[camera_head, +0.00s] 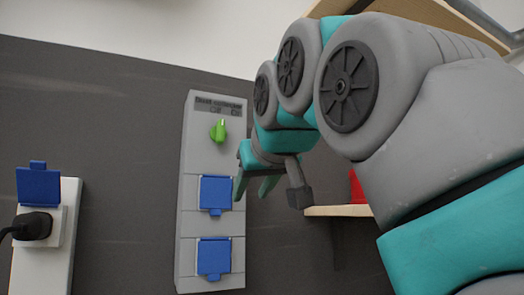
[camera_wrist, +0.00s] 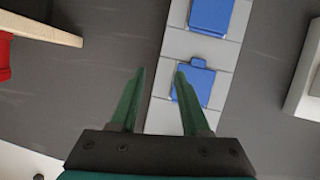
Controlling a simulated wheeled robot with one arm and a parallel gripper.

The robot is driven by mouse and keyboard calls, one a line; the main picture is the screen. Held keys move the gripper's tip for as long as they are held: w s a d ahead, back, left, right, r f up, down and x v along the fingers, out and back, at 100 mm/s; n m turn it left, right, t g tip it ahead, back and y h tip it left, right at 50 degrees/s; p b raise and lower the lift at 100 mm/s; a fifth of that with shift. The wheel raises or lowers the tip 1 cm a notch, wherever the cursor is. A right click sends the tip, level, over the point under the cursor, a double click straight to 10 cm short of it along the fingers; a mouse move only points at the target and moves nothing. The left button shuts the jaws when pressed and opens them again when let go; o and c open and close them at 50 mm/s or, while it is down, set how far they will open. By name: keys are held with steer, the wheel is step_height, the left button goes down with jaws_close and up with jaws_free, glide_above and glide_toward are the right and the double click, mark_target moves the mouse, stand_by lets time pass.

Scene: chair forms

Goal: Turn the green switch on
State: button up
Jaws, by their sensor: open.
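The green switch (camera_head: 218,131) is a knob near the top of a tall grey panel (camera_head: 190,200) on the dark wall. A label above it shows "Off" and "On"; the knob's handle stands roughly upright, and its exact setting is hard to tell. The switch is not visible in the wrist view. My gripper (camera_head: 252,193) is to the right of and below the switch, by the panel's right edge, apart from the knob. In the wrist view my gripper (camera_wrist: 160,75) has its two green fingers apart with nothing between them.
The panel bears an upper blue socket cover (camera_head: 215,192) and a lower one (camera_head: 214,256); the wrist view shows both. A white socket box (camera_head: 57,250) with a black plug (camera_head: 32,226) is at left. A wooden shelf (camera_head: 338,211) holding a red object (camera_head: 357,188) is at right.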

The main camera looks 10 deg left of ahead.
mark_target(222, 124)
steer(key=s+a+r+t+y+b, duration=0.1)
steer(key=s+r+y, duration=0.1)
steer(key=s+r, duration=0.3)
steer(key=s+r+t+y, duration=0.2)
steer(key=s+r, duration=0.1)
steer(key=r, duration=0.4)
steer(key=shift+p+x, duration=0.9)
steer(key=shift+x, duration=3.1)
steer(key=shift+c, duration=0.3)
jaws_close()
